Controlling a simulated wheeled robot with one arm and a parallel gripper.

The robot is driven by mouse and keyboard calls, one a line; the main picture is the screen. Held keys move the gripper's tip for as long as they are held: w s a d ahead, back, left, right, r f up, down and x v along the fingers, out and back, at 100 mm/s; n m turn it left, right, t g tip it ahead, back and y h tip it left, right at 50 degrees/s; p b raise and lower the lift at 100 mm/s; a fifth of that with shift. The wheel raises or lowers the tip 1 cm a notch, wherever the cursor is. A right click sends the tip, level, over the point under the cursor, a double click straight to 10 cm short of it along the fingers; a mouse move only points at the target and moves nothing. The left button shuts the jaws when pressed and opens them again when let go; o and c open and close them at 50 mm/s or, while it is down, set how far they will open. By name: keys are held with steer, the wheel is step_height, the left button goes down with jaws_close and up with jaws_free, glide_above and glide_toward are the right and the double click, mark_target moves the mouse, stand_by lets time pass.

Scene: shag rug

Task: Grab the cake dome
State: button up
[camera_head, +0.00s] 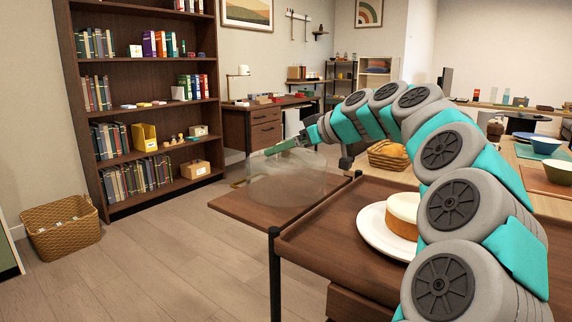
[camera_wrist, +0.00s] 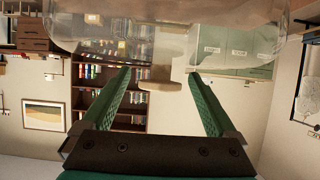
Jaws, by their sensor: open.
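The cake dome (camera_head: 287,182) is clear and see-through, and in the head view it shows in front of the brown wooden side leaf. I cannot tell whether its rim rests on the leaf. In the wrist view the dome (camera_wrist: 235,38) fills the top of the picture, with its pale knob (camera_wrist: 159,80) between my fingers. My gripper (camera_wrist: 159,74) is open, its two green fingers on either side of the knob with gaps visible. In the head view my gripper (camera_head: 275,149) is at the dome's top.
A cake (camera_head: 403,214) sits uncovered on a white plate (camera_head: 372,226) on the brown cart top (camera_head: 310,240), beside my arm. The wooden leaf (camera_head: 235,207) has bare room left of the dome. A bookshelf (camera_head: 150,115) and wicker basket (camera_head: 60,232) stand behind left.

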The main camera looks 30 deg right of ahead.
jaws_close()
stand_by(0.7)
